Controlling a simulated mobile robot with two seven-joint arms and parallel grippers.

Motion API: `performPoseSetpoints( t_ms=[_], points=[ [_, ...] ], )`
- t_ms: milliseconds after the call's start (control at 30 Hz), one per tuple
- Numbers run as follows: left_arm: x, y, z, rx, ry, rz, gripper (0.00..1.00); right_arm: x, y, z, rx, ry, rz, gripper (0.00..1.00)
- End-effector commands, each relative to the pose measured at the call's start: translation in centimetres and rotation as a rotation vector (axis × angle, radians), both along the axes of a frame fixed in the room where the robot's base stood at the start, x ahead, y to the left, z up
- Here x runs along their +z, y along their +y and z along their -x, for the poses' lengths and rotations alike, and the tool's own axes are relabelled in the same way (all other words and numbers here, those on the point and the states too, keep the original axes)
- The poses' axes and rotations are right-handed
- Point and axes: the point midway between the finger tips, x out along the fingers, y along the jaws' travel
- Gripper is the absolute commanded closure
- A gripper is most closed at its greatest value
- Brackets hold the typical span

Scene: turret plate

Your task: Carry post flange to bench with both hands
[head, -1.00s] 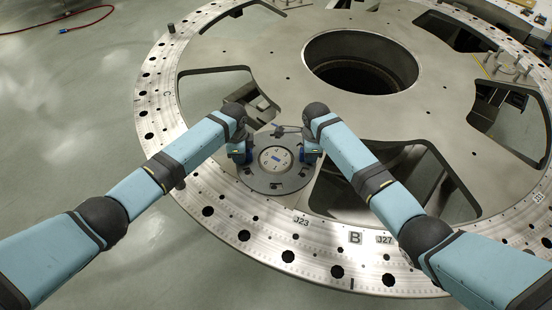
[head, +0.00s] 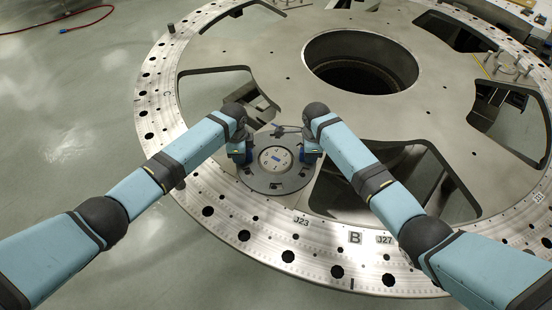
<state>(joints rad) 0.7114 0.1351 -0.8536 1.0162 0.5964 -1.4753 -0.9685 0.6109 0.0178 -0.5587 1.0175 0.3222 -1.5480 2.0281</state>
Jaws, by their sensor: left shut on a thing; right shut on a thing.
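The post flange (head: 276,184) is a round grey metal disc with a pale centre plate, seen on or just above the near part of the turret plate; I cannot tell whether it touches. My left gripper (head: 242,155) is shut on its left side and my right gripper (head: 309,155) is shut on its right side. The fingertips are small and partly hidden by my wrists. The flange looks level. I cannot make out the bench for certain.
The large turret plate (head: 240,55) has a wide round central hole (head: 360,62), several cut-outs and a drilled outer rim marked B. A red cable (head: 75,27) lies on the floor at the upper left. The floor (head: 70,130) at left is clear.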

Motion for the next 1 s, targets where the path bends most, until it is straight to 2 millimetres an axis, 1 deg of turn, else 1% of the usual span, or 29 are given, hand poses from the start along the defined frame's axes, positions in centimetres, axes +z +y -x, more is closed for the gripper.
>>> performPoseSetpoints(
  t_ms=[667,867,1000],
  points=[
    [0.3,0.0,-0.1,0.001,-0.003,0.002,1.0,0.3,0.1,-0.1,0.002,-0.002,-0.001,1.0],
    [1.2,0.0,-0.1,0.001,-0.003,0.002,1.0,1.1,0.1,-0.1,0.002,-0.002,-0.001,1.0],
    [2.3,0.0,-0.1,0.001,-0.003,0.002,1.0,2.3,0.1,-0.1,0.002,-0.001,-0.001,1.0]
  ],
)
